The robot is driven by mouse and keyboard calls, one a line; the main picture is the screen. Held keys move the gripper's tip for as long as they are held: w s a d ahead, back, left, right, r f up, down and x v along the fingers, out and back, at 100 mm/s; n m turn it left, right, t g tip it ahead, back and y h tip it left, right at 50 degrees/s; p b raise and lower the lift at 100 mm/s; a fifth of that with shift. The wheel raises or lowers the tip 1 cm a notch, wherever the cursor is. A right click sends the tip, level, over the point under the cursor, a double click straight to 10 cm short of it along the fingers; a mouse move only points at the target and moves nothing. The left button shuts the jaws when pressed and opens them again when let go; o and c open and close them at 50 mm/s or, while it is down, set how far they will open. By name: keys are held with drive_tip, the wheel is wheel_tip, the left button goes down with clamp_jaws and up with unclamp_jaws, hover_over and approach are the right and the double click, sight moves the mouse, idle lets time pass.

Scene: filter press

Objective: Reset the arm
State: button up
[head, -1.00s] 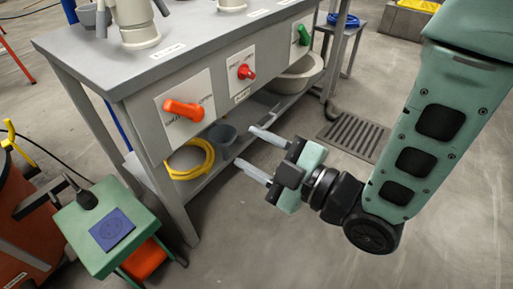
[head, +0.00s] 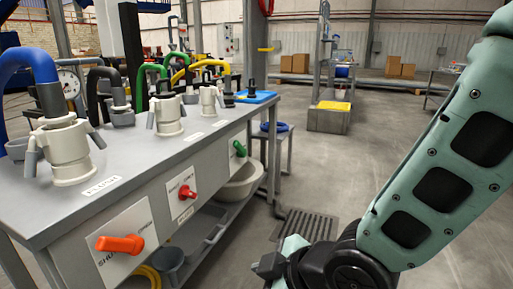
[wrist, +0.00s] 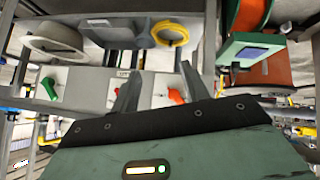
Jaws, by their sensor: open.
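My gripper (wrist: 158,85) shows in the wrist view with its two fingers spread apart and nothing between them. In the head view only the back of my gripper (head: 283,258) shows at the bottom edge, and its fingers are hidden or out of frame. It is in the open air in front of the bench (head: 100,213), to the right of the bench's front panel. My green arm comes in from the right of the head view.
The bench front carries an orange handle (head: 120,244), a red knob (head: 187,192) and a green handle (head: 239,149). Hose couplings (head: 62,150) stand on top. A basin (head: 240,183) and a yellow hose coil (wrist: 170,34) sit below. The floor to the right is clear.

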drive_tip(key=s+d+r+m+g+h, duration=0.25)
drive_tip(key=s+d+m, duration=0.2)
drive_tip(key=d, duration=0.25)
drive_tip(key=s+d+r+m+g+h, duration=0.2)
drive_tip(key=s+d+m+g+h, duration=0.15)
drive_tip(key=s+d, duration=0.3)
wheel_tip(320, 180, up, 38)
drive_tip(key=p, duration=3.8)
drive_tip(key=shift+d+f+t+h, duration=0.2)
drive_tip(key=shift+d+t+h, duration=0.05)
drive_tip(key=shift+t+h, duration=0.15)
